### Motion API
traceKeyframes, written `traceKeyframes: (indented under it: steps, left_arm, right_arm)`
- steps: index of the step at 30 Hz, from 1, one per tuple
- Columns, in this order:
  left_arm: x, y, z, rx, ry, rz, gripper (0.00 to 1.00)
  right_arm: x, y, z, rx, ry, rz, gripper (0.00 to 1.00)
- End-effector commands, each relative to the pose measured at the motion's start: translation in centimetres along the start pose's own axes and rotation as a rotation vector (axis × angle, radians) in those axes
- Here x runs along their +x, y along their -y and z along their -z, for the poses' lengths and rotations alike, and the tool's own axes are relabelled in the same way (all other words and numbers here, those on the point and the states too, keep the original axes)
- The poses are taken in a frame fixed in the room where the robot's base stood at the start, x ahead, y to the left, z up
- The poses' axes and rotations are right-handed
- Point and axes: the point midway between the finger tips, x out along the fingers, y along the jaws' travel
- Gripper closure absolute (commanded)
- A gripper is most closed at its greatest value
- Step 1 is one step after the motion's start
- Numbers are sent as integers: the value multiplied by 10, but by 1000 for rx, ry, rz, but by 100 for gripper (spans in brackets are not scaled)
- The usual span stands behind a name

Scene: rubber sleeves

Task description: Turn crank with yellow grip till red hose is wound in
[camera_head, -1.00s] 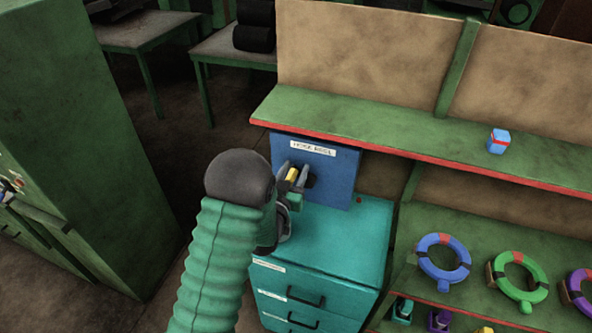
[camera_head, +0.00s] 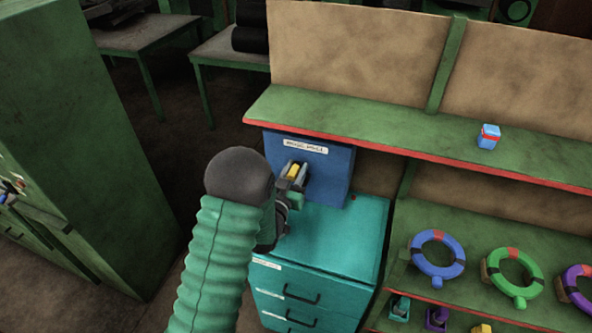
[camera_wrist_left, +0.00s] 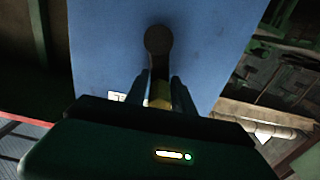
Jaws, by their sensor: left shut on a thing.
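The blue hose reel box (camera_head: 325,165) stands on the teal drawer cabinet (camera_head: 335,245), with a white label on its front. My left gripper (camera_head: 292,174) is in front of the box and shut on the yellow grip (camera_head: 293,170) of the crank. In the left wrist view the dark crank arm (camera_wrist_left: 158,45) runs from its round hub down to the yellow grip (camera_wrist_left: 160,95), between the two fingers (camera_wrist_left: 160,90). A small red spot (camera_head: 352,198), perhaps the hose end, shows beside the box at its lower right. My right gripper is not in view.
A green shelf (camera_head: 400,140) with a red edge runs above the box, carrying a small blue and red block (camera_head: 489,136). Ring-shaped items, such as a blue ring (camera_head: 438,254), sit on the lower right shelves. A tall green cabinet (camera_head: 100,150) stands at left.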

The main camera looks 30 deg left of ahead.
Motion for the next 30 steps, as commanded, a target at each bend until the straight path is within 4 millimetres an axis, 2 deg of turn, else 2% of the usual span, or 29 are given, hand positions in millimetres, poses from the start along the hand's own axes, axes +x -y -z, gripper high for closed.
traceKeyframes:
  steps: [1,16,24,30]
  left_arm:
    - [-4,12,-9,9,24,26,100]
    - [-4,12,-11,26,24,25,100]
    - [-3,-10,-8,362,19,18,100]
    - [-3,-16,-2,485,24,19,100]
  right_arm:
    - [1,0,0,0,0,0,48]
    - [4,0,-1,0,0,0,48]
    - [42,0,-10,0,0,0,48]
    - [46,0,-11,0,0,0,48]
